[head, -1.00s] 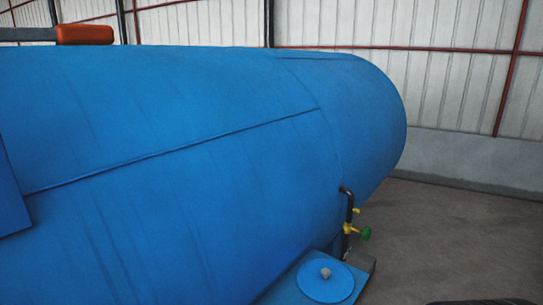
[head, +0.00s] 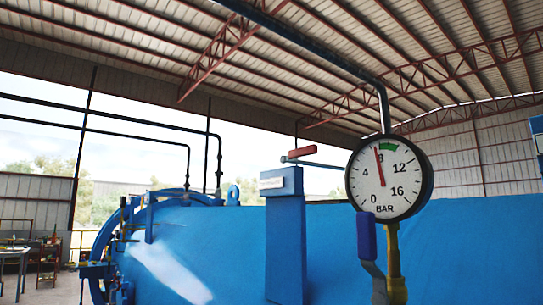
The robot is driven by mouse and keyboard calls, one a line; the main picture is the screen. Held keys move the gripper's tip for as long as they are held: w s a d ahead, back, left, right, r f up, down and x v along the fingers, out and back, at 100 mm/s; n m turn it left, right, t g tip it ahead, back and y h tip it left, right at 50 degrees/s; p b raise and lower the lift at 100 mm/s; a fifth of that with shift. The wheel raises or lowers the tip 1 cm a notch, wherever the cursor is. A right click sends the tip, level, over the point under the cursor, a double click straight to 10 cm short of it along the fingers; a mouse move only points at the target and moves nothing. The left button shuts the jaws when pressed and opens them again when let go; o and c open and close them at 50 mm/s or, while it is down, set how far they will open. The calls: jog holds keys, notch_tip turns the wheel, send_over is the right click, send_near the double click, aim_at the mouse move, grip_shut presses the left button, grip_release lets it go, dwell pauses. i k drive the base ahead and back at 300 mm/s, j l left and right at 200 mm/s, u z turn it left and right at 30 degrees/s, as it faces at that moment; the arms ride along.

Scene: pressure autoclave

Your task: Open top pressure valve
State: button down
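A round pressure gauge marked BAR (head: 389,178) stands at the right of the head view, its needle pointing close to 8, just left of the green band. Under it is a brass-coloured fitting (head: 394,262) with a blue lever handle (head: 366,236) hanging upright beside the pipe. A red-ended lever (head: 301,152) lies nearly level above a blue post (head: 285,235) left of the gauge. I cannot tell for sure which of these is the top pressure valve. My gripper is not in view.
The large blue autoclave tank (head: 225,235) fills the lower middle. A dark pipe (head: 384,110) rises from the gauge to the roof. More pipes and fittings stand at the tank's left end. A table (head: 14,252) and open floor are at far left.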

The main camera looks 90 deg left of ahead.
aim_at(310, 150)
jog(key=u, duration=2.95)
jog(key=j, duration=0.45)
jog(key=k, duration=0.05)
